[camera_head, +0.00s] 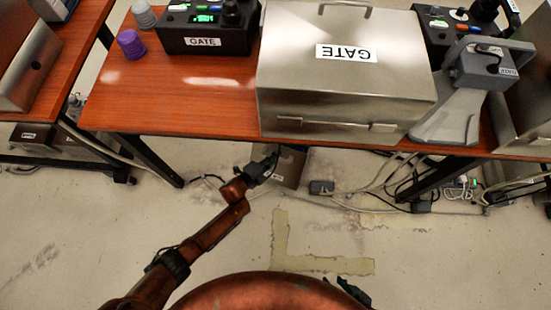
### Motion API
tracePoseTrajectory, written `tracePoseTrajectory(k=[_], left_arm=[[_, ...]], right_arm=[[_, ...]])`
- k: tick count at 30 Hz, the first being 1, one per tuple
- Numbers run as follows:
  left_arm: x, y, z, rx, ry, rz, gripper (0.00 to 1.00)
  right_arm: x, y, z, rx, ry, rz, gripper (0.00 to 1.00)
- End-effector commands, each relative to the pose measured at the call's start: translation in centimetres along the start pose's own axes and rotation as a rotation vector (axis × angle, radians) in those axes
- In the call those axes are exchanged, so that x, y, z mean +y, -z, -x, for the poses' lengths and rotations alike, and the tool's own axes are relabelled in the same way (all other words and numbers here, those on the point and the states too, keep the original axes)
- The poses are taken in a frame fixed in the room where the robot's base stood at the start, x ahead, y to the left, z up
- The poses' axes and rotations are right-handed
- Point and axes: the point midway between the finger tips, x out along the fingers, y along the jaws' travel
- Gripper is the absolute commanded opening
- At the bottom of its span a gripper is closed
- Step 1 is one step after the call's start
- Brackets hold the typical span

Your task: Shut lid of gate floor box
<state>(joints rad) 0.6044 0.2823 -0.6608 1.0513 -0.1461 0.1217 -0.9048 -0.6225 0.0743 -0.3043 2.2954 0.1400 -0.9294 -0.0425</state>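The gate floor box lid (292,170) is a brownish-grey metal plate under the table. It bears a small white label that is too small to read. The lid looks tilted up off the floor, but its angle and the box opening are hard to make out. My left arm reaches in from the lower left, and its dark gripper (263,168) is at the lid's left side, overlapping it in view. Contact and finger opening cannot be told. A black part of my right gripper (354,291) shows low beside my base, mostly hidden.
Cables and a small black box (321,187) lie right of the lid. The floor in front is clear.

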Motion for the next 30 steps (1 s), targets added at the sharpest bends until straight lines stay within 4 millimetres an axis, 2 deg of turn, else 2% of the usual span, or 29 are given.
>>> tracePoseTrajectory(k=[7,11,14,17,21,25,30], left_arm=[[-0.4,-0.1,0.0,0.001,0.006,-0.001,0.00],[-0.4,0.0,0.0,0.001,0.006,0.000,0.00],[-0.4,0.0,0.0,0.001,0.007,0.000,0.00],[-0.5,0.0,0.0,0.001,0.007,0.000,0.00],[-0.5,0.0,0.0,0.001,0.007,0.000,0.00],[-0.5,0.0,0.0,0.001,0.008,0.000,0.00],[-0.5,0.0,0.0,0.001,0.008,0.000,0.00]], right_arm=[[0.0,0.0,0.0,0.000,0.000,0.000,0.32],[-0.1,0.5,-0.3,0.009,0.005,0.027,0.23],[-0.5,2.3,-1.5,0.048,0.025,0.116,0.17],[-1.4,5.6,-3.4,0.119,0.053,0.279,0.10],[-3.0,12.0,-6.4,0.262,0.076,0.577,0.00],[-4.6,18.3,-8.4,0.402,0.059,0.856,0.00],[-6.5,26.5,-10.0,0.580,-0.019,1.195,0.00]])
